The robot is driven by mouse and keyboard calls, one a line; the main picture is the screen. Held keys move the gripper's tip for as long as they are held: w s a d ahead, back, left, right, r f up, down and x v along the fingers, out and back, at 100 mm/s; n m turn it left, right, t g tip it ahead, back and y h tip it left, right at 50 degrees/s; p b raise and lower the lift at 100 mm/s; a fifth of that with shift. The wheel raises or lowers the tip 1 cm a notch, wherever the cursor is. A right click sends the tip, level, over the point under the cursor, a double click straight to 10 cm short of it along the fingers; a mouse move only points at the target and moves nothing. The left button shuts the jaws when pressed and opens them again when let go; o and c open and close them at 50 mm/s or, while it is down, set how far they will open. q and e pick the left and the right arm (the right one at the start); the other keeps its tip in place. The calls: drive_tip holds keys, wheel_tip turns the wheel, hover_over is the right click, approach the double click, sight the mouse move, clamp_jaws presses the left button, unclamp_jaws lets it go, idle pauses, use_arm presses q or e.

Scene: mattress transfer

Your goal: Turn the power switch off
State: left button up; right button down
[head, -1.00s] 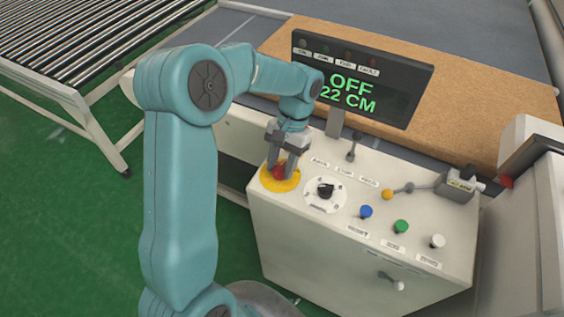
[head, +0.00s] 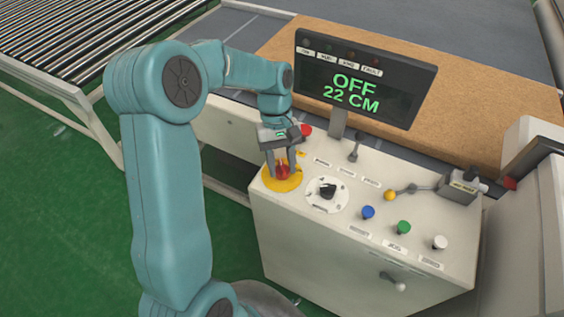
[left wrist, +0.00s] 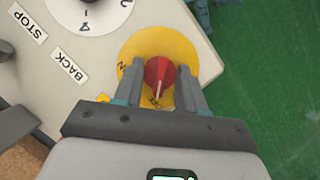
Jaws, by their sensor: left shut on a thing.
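The power switch is a red knob (head: 283,171) on a round yellow plate (head: 271,184) at the left end of the control console. In the left wrist view the red knob (left wrist: 160,74) sits between my two fingers, on the yellow plate (left wrist: 150,42). A pale line runs along the knob. My left gripper (head: 281,170) reaches down from above and is shut on the knob. The display (head: 361,77) behind the console reads OFF and 22 CM in green. My right gripper is not in view.
A red button (head: 305,130) shows behind my gripper. A roller conveyor (head: 80,40) stands back left.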

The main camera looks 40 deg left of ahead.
use_arm(q)
drive_tip(key=shift+n, duration=0.5)
drive_tip(key=o, duration=1)
drive_tip(key=v, duration=1.1)
drive_tip(key=p+v, duration=0.1)
drive_tip(key=v, duration=0.4)
drive_tip(key=shift+s+a+r, duration=0.1)
drive_tip(key=shift+s+r, duration=0.15)
drive_tip(key=shift+s, duration=0.05)
